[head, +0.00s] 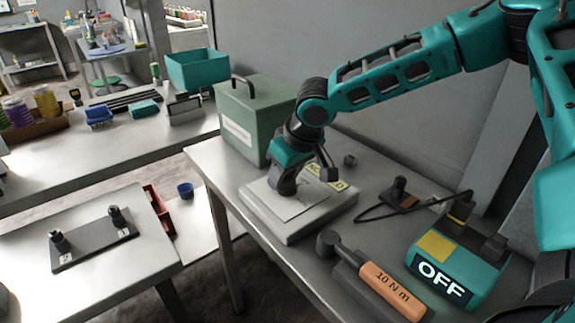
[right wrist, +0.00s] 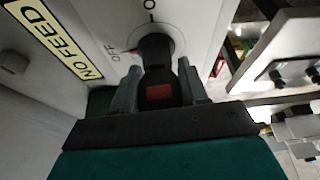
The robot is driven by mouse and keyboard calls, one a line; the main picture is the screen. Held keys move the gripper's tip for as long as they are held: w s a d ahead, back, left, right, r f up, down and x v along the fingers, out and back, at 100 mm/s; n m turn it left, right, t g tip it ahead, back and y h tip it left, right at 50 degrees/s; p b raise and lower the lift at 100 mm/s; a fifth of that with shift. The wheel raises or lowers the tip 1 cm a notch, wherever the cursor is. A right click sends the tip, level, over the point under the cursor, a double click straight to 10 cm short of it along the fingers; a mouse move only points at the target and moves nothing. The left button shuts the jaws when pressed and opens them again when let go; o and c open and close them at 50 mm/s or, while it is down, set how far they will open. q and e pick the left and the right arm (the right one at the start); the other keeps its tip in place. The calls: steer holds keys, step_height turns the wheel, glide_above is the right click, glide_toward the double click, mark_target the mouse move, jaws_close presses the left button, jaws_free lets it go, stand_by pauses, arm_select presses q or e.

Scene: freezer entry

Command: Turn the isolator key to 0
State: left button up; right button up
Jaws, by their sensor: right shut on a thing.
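The isolator is a light grey box (head: 300,226) lying on the metal table in the head view, with a yellow NO FEED label (right wrist: 55,38). Its dark round key knob (right wrist: 155,48) shows in the right wrist view. OFF is printed to the left of the knob, with a small red mark beside it, and a partly cut-off mark stands above with a short line. My right gripper (right wrist: 160,90) is shut on the isolator key (right wrist: 160,93), one finger on each side; in the head view its wrist hides the knob. My left gripper is not in view.
A green box with a handle (head: 258,120) stands behind the isolator. A torque wrench with an orange handle (head: 388,292) and a teal unit reading OFF (head: 455,265) lie in front and to the right. A dark cable (head: 385,212) crosses the table.

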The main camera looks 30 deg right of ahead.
steer(key=o, duration=1.9)
steer(key=shift+c, duration=0.2)
steer(key=shift+r, duration=0.1)
steer(key=shift+r+p, duration=1.9)
steer(key=shift+r, duration=1.45)
steer(key=shift+r, duration=0.25)
steer(key=v, duration=1.2)
steer(key=shift+s, duration=0.2)
steer(key=shift+d+r, duration=0.1)
steer(key=shift+r, duration=0.05)
